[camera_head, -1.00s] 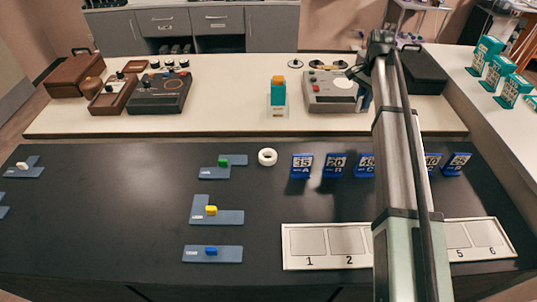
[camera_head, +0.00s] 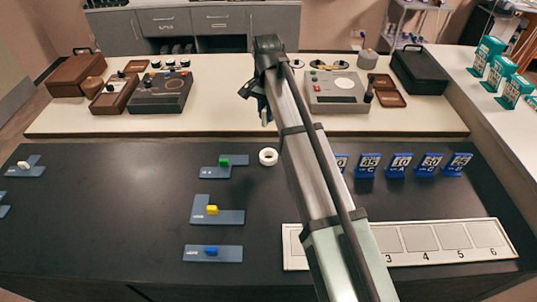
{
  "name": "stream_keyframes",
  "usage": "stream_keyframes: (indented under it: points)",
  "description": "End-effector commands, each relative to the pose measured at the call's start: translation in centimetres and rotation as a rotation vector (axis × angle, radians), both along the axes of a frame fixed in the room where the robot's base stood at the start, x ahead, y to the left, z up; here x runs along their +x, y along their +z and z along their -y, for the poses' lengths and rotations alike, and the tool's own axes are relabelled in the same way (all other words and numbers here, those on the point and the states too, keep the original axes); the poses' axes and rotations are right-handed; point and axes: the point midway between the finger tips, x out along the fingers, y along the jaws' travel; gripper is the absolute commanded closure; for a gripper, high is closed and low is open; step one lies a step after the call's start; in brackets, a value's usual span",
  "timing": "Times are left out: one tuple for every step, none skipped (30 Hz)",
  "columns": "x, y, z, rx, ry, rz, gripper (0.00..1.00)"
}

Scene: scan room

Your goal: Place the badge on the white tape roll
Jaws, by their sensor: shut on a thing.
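The white tape roll (camera_head: 268,156) lies on the dark table near its back edge, just left of my arm. My gripper (camera_head: 264,112) is up at the end of the arm, above and beyond the roll as seen here, apart from it. It is shut on a small pale thing (camera_head: 265,118), taken to be the badge, which is mostly hidden and too small to read.
Blue number cards (camera_head: 401,164) stand right of my arm, behind a numbered white strip (camera_head: 450,240). Blue-grey plates with coloured blocks (camera_head: 217,216) lie left. A pale bench (camera_head: 220,110) with recorders runs behind.

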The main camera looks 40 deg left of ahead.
Motion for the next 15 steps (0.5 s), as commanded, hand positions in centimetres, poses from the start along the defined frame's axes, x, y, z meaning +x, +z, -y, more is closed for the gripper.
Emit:
stream_keyframes:
  points:
    - [-1.3, -0.1, 0.9, 0.0, 0.046, 0.0, 1.0]
    - [-1.4, -0.1, 1.3, 0.0, 0.069, 0.0, 1.0]
    - [-1.6, -0.1, 1.8, 0.0, 0.102, 0.0, 1.0]
    - [-1.7, -0.2, 2.1, 0.0, 0.128, 0.0, 1.0]
    - [-1.8, -0.2, 2.3, 0.0, 0.154, 0.0, 1.0]
    - [-2.0, -0.3, 2.5, 0.0, 0.191, 0.0, 1.0]
    - [-2.0, -0.3, 2.6, 0.0, 0.218, 0.0, 1.0]
    - [-2.1, -0.3, 2.7, 0.0, 0.246, 0.0, 1.0]
    - [-2.1, -0.3, 2.7, 0.0, 0.284, 0.0, 1.0]
    - [-2.1, -0.3, 2.8, 0.0, 0.312, 0.0, 1.0]
    - [-2.1, -0.3, 2.8, 0.0, 0.338, 0.0, 1.0]
    - [-2.1, -0.3, 2.8, 0.0, 0.373, 0.0, 1.0]
    - [-2.2, -0.3, 2.9, 0.0, 0.397, 0.0, 1.0]
    - [-2.2, -0.3, 2.9, 0.0, 0.42, 0.0, 1.0]
    - [-2.2, -0.3, 2.9, 0.0, 0.446, 0.0, 1.0]
